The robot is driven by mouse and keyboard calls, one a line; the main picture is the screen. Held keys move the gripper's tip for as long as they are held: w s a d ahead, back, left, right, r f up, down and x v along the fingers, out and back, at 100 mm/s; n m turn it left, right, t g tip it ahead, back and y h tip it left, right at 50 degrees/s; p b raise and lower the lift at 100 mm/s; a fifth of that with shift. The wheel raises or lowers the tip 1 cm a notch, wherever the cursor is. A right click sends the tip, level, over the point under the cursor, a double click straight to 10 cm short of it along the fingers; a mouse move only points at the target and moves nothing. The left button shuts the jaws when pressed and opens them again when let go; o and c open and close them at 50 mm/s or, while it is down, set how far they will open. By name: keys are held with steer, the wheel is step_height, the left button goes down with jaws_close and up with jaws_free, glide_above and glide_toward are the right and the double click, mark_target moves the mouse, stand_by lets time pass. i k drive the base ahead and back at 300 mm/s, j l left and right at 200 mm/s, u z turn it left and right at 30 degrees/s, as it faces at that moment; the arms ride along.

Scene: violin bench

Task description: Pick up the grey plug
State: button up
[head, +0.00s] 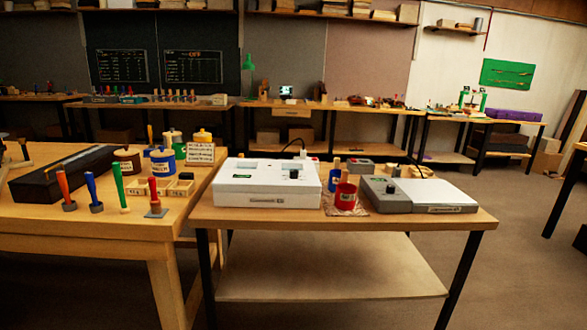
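I cannot make out a grey plug for certain. A white box-shaped device (240,187) stands on the small bench (340,225). A black cable (304,142) arches up at its back edge and ends at a small pale piece, too small to tell whether it is a plug. A grey flat device (440,194) stands at the right of the same bench, with a second dark cable (408,158) behind it and a small dark piece (396,172) at its back edge. My gripper is not in view.
A larger wooden bench (80,222) at left holds coloured-handled tools, jars and a long black case (62,175). A lower shelf (330,272) lies under the small bench. Floor at right (500,275) is clear.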

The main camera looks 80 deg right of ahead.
mark_target(397, 171)
steer(key=z, duration=3)
